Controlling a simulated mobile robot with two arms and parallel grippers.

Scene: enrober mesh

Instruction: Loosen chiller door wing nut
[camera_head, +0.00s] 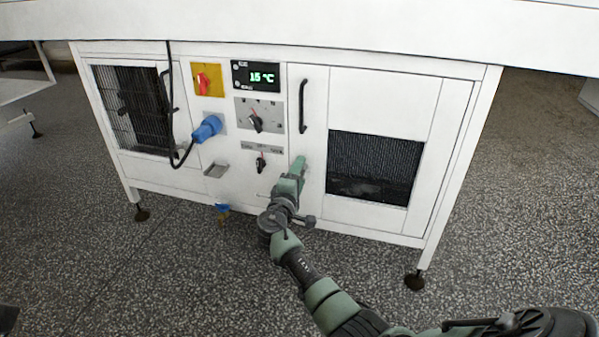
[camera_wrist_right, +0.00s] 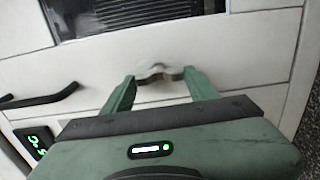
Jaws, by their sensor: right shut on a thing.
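The chiller door (camera_head: 385,100) is a closed white panel with a black grille and a black vertical handle (camera_head: 303,107). My right gripper (camera_head: 298,168) reaches up to the door's lower left edge. In the right wrist view the gripper (camera_wrist_right: 160,78) has one finger on each side of a small metallic wing nut (camera_wrist_right: 157,71). It is shut on the nut's wings, against the white panel. The gripper hides the nut in the head view.
Left of the door are a temperature display (camera_head: 255,77) reading 15 °C, a red switch on a yellow plate (camera_head: 204,80), black knobs, and a blue plug (camera_head: 207,128) with a black cable. A blue-handled valve (camera_head: 222,209) hangs below. The speckled floor in front is clear.

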